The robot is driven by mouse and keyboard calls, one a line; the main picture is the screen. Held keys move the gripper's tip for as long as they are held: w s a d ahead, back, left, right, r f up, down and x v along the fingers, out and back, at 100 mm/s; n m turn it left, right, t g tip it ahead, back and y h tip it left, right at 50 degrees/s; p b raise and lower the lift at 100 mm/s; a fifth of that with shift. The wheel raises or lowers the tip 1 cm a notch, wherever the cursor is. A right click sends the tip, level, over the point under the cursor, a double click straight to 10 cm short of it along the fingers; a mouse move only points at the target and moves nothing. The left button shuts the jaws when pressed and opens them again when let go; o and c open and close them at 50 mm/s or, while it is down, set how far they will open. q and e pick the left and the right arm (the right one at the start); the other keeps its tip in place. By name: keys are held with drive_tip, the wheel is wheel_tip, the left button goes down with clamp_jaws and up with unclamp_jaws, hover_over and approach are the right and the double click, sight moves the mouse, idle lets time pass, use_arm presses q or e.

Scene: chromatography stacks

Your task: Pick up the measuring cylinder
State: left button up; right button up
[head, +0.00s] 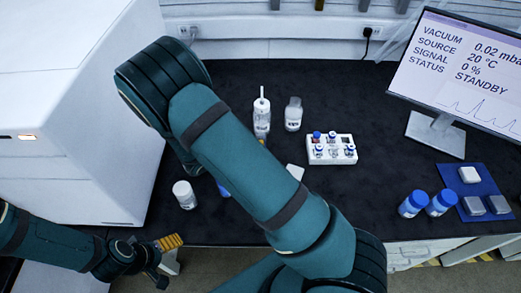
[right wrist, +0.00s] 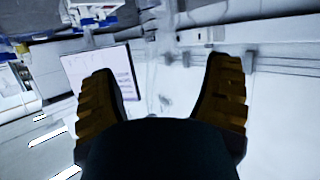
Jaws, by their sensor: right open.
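I cannot make out a measuring cylinder in either view; my right arm covers part of the dark bench in the head view. My right gripper (right wrist: 165,68) shows in the right wrist view with its two yellow-brown fingers wide apart and nothing between them. In the head view that gripper is hidden. My left gripper (head: 170,242) is low at the left, by the bench's front edge. Its yellow finger pads show, but their opening is unclear.
A white bottle with a thin top (head: 262,116) and a clear bottle (head: 293,114) stand at the back. A vial rack (head: 331,150), blue-capped bottles (head: 412,204), a blue mat (head: 478,181) and a monitor (head: 462,75) are right. A white jar (head: 184,195) stands left.

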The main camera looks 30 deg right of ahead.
sight(264, 129)
drive_tip(key=b+x, duration=0.1)
drive_tip(key=x, duration=0.6)
drive_tip(key=shift+w+d+f, duration=0.15)
drive_tip(key=shift+d, duration=0.15)
